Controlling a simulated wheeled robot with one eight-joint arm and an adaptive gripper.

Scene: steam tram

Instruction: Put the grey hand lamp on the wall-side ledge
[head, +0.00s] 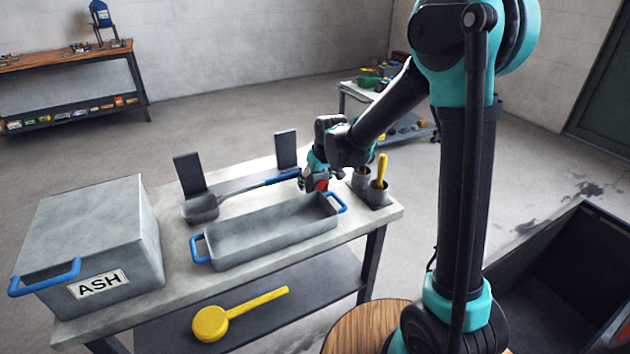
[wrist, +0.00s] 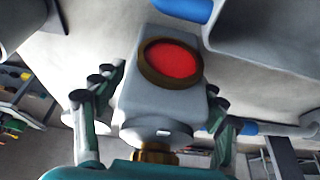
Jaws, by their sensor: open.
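The grey hand lamp (wrist: 150,103) has a boxy grey body, a round red lens in a brass ring, and a brass piece at the end nearest my palm. In the wrist view it stands between my gripper's two fingers (wrist: 160,90), which are open around it. I cannot tell whether either finger touches it. In the head view my gripper (head: 316,182) is at the far right part of the workbench, and the lamp's red lens (head: 321,185) shows just below it, beyond the grey tray. I cannot tell which surface is the wall-side ledge.
A grey tray (head: 272,238) with blue handles lies close to my gripper. A blue-handled shovel (head: 203,207) lies behind it, by dark uprights (head: 189,173). Cups with a yellow handle (head: 382,170) stand right. The ASH box (head: 92,232) fills the bench's left end.

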